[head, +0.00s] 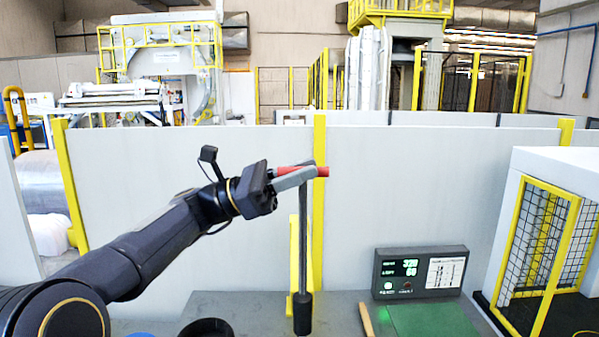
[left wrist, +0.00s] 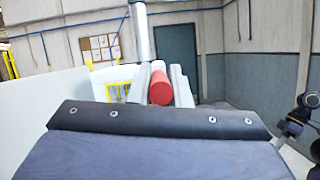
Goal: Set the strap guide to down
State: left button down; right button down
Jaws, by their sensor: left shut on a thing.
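A grey post (head: 304,240) stands upright from a dark base on the table in the head view. A red bar handle (head: 322,171) lies roughly level at its top. No label names the strap guide; this post and handle look like it. My left gripper (head: 296,178) is shut on the red handle at the post's top. In the left wrist view the handle's round red end (left wrist: 160,88) shows between the fingers. A dark jointed part at the right edge of that view looks like my right arm; its jaws cannot be made out.
A control box (head: 420,272) with lit green digits stands right of the post, behind a green mat (head: 432,320). A pale wall panel (head: 410,200) with yellow posts runs behind. A yellow mesh cage (head: 540,250) stands at the right. Dark round things sit at the front left.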

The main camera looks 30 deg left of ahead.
aim_at(299, 296)
pick_arm(q)
notch_tip(299, 296, down, 21)
jog(key=b, duration=1.3)
jog(key=shift+f, duration=0.9)
jog(key=c, duration=1.5)
grip_release()
jog(key=shift+o, duration=0.7)
jog(key=b+v, duration=0.1)
jog(key=v, duration=0.6)
jog(key=shift+s+a, duration=0.2)
jog(key=shift+a, duration=0.15)
